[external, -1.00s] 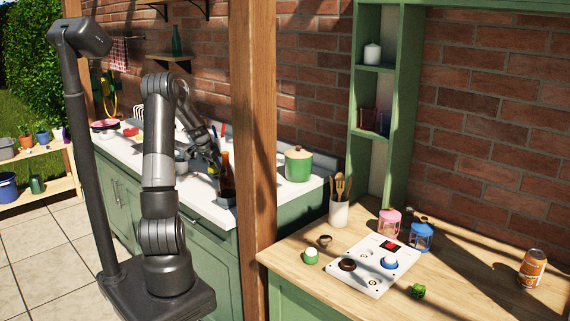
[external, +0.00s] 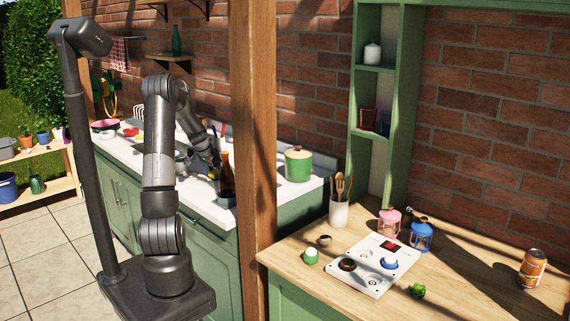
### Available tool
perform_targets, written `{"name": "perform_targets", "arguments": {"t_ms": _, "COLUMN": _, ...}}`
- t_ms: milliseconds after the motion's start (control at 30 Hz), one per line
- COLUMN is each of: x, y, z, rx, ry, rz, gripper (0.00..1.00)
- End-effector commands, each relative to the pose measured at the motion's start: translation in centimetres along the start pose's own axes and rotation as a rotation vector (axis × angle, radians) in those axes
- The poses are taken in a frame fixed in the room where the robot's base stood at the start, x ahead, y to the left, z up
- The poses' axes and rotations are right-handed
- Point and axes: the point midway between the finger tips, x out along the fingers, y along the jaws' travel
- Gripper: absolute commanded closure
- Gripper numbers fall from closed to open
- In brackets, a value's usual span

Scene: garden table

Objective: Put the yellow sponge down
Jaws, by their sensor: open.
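A small yellow patch, which looks like the sponge (external: 213,176), shows on the white counter (external: 203,208) just left of the brown bottle. It is mostly hidden and too small to tell its pose. My gripper (external: 211,168) is at the end of the arm, low over the counter, close behind the bottle and right by the yellow patch. Its fingers are open. Whether they touch the sponge cannot be made out.
The brown bottle (external: 227,176) stands in front of my gripper, by a small dark container (external: 226,200). A green pot (external: 298,164) stands to the right. A wooden post (external: 253,150) parts this counter from the wooden table (external: 470,265) with several small objects.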

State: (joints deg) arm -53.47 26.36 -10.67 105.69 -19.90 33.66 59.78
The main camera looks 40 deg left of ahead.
Motion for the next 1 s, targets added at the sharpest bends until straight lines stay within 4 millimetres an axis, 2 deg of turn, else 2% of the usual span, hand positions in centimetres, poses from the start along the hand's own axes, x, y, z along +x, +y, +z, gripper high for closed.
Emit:
{"name": "perform_targets", "arguments": {"t_ms": 167, "x": -1.3, "y": 0.0, "z": -0.1, "rx": 0.0, "ry": 0.001, "rz": -0.002, "gripper": 0.38}}
{"name": "perform_targets", "arguments": {"t_ms": 500, "x": -8.4, "y": -0.1, "z": -0.1, "rx": 0.0, "ry": 0.002, "rz": -0.004, "gripper": 0.38}}
{"name": "perform_targets", "arguments": {"t_ms": 633, "x": -10.5, "y": -0.1, "z": -0.2, "rx": 0.0, "ry": 0.002, "rz": -0.003, "gripper": 0.38}}
{"name": "perform_targets", "arguments": {"t_ms": 800, "x": -12.0, "y": 0.0, "z": -0.1, "rx": 0.001, "ry": 0.001, "rz": -0.001, "gripper": 0.38}}
{"name": "perform_targets", "arguments": {"t_ms": 1000, "x": -12.3, "y": 0.0, "z": -0.1, "rx": 0.0, "ry": 0.0, "rz": 0.0, "gripper": 0.38}}
